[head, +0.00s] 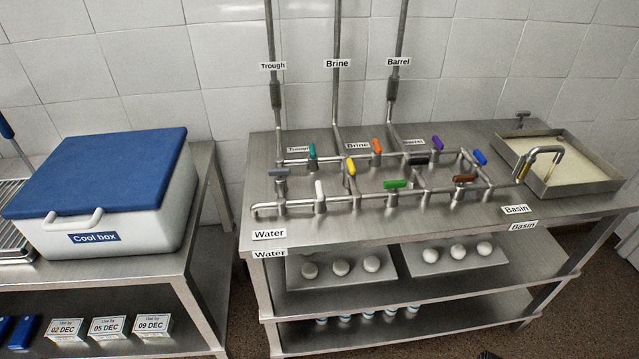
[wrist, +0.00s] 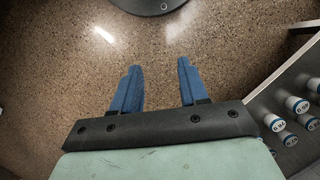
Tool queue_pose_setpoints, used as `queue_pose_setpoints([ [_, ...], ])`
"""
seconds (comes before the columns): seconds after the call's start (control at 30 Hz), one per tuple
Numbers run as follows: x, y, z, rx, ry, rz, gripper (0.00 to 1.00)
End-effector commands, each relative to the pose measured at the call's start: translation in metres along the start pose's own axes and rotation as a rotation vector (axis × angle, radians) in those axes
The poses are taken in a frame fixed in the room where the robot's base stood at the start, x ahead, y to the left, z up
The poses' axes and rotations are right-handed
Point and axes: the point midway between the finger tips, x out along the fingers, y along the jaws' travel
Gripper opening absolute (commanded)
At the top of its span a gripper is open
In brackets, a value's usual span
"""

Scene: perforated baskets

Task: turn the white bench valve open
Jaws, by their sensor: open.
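The white bench valve (head: 319,189) is on the front pipe run of the steel bench, near its left part. Its white handle stands up from the pipe, across the pipe's line in the head view. It sits between the grey handle (head: 279,173) on its left and the yellow handle (head: 351,166) up and to its right. My gripper (wrist: 156,92) shows in the wrist view with its two blue fingers apart and nothing between them. It hangs over the speckled floor, away from the valve. The valve is not in the wrist view.
Teal (head: 312,151), orange (head: 376,146), purple (head: 438,143), blue (head: 480,157), green (head: 395,184) and brown (head: 465,179) handles crowd the pipework. A basin (head: 585,185) stands at right. A cool box (head: 95,225) stands on the left table. A shelf edge (wrist: 282,75) is at right in the wrist view.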

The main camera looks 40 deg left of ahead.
Motion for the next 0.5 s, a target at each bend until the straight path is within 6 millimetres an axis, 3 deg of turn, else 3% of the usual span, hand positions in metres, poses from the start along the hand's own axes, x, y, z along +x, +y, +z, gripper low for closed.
queue_pose_setpoints([
  [0.2,-0.058,-0.021,-0.035,-0.054,0.094,0.007,0.44],
  [0.5,-0.138,-0.056,-0.068,-0.131,0.217,0.009,0.44],
])
